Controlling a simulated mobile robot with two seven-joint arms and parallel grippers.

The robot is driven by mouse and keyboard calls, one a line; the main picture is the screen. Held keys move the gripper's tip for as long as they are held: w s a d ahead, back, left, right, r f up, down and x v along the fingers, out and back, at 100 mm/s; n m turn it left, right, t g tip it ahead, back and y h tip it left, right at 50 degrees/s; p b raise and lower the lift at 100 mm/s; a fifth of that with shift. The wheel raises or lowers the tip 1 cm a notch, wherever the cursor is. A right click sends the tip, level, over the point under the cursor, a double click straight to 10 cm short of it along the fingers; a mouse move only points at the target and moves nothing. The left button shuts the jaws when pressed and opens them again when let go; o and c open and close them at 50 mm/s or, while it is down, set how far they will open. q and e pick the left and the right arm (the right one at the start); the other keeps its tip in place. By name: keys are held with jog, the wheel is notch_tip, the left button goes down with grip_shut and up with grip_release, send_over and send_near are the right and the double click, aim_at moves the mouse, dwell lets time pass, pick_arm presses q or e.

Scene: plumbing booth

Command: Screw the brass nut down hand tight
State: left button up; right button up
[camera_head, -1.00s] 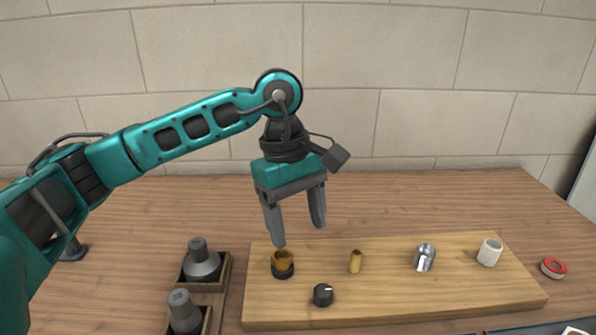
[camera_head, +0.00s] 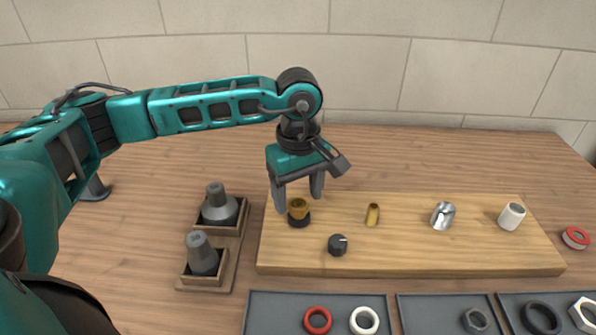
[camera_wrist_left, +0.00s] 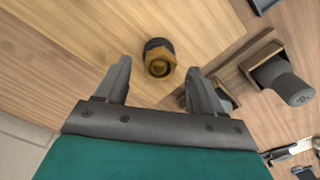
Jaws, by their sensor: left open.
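The brass nut (camera_head: 298,208) sits on a black base on the wooden board (camera_head: 420,261), near its left end. It also shows in the left wrist view (camera_wrist_left: 158,65), just beyond the fingertips and between their lines. My left gripper (camera_head: 299,203) points down at the nut, open and empty. My right gripper is not in view.
On the board stand a black knob (camera_head: 338,245), a brass fitting (camera_head: 372,215), a metal cylinder (camera_head: 443,215) and a white cylinder (camera_head: 511,216). Grey sockets (camera_head: 202,254) stand in a wooden holder at left. Trays (camera_head: 280,299) with rings lie in front; a red tape roll (camera_head: 575,238) lies right.

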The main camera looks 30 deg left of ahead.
pick_arm(q)
jog(key=shift+f, duration=0.6)
jog(key=shift+c, duration=0.5)
jog(key=c, duration=1)
jog(key=shift+f+m+b, duration=0.1)
jog(key=shift+m+b, duration=1)
jog(key=shift+m, duration=0.9)
jog(key=shift+c, duration=0.2)
jog(key=shift+m+b, duration=0.45)
jog(key=shift+m, duration=0.45)
jog(key=shift+f+m+b, duration=0.1)
jog(key=shift+m+b, duration=0.7)
jog(key=shift+m, duration=0.6)
jog(key=shift+m+b, duration=0.75)
jog(key=shift+m, duration=0.85)
